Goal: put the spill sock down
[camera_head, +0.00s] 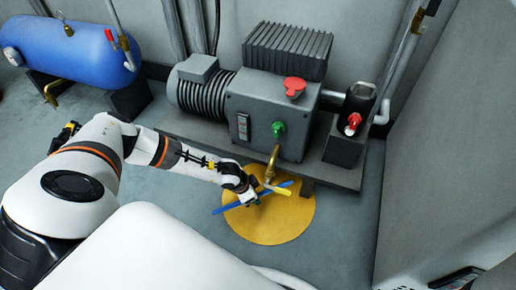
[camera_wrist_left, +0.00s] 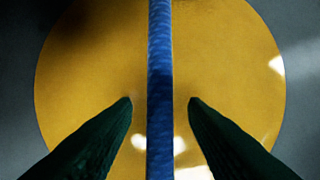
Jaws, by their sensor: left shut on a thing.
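The spill sock is a thin blue strip (camera_head: 224,209) in the head view, lying slantwise across the yellow round patch (camera_head: 271,232) on the floor. In the left wrist view the sock (camera_wrist_left: 160,60) runs top to bottom between my fingers, with the yellow patch (camera_wrist_left: 90,60) behind it. My left gripper (camera_head: 248,200) is shut on the sock, close over the patch. Its fingertips (camera_wrist_left: 160,102) show on both sides of the sock. I cannot tell whether the sock touches the floor.
A grey machine (camera_head: 265,115) with a red knob and green fitting stands on a dark base (camera_head: 335,172) just behind the patch. A brass tap (camera_head: 272,163) hangs close to my left gripper. A blue tank (camera_head: 70,45) is at the upper left. Floor right of the patch is clear.

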